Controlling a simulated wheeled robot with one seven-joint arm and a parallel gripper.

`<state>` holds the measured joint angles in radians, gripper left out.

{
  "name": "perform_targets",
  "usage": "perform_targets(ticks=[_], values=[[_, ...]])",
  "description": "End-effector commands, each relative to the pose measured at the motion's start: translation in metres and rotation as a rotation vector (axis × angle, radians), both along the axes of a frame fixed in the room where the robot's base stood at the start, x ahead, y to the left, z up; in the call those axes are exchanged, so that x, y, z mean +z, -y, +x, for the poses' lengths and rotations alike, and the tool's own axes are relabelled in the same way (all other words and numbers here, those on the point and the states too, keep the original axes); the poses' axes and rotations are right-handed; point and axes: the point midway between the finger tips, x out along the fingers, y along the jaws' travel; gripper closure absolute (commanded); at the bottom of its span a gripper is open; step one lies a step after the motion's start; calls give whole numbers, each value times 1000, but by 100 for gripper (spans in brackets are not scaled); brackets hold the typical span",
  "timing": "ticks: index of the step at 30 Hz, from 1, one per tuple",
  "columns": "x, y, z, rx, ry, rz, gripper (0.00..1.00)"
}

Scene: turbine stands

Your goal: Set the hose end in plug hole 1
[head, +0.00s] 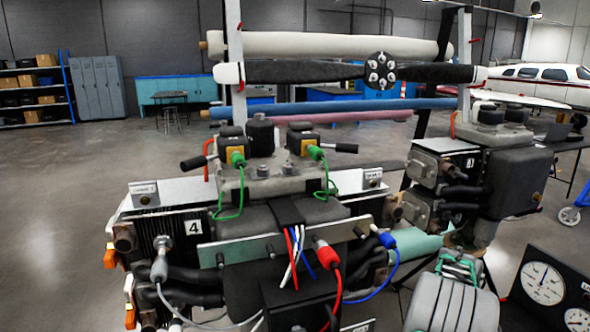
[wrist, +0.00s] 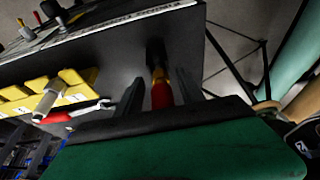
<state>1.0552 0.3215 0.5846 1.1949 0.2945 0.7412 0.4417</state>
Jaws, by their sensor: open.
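In the wrist view, my gripper (wrist: 157,92) has two dark fingers standing apart. A red and brass hose fitting (wrist: 161,90) with a black end lies between them in the picture, against a dark panel (wrist: 115,75). I cannot tell whether either finger touches it. In the head view, a red hose end (head: 325,256), a blue one (head: 386,240) and a grey one (head: 159,262) sit at the engine stand (head: 222,250). Which of these is the hose end in the wrist view is unclear. No plug hole marked 1 is readable.
Two green-tipped connectors (head: 237,158) with green leads top the stand. A second engine unit (head: 495,170) and a gauge panel (head: 548,285) are at right. Open floor (head: 60,220) lies left.

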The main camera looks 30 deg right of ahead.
Motion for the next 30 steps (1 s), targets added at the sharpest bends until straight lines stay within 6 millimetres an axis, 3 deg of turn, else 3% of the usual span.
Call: perform_targets(ticks=[1, 5, 30], values=[[-9, 2, 0, 0, 1, -1, 55], [-14, 5, 0, 1, 1, 0, 55], [-14, 5, -1, 1, 1, 0, 55]])
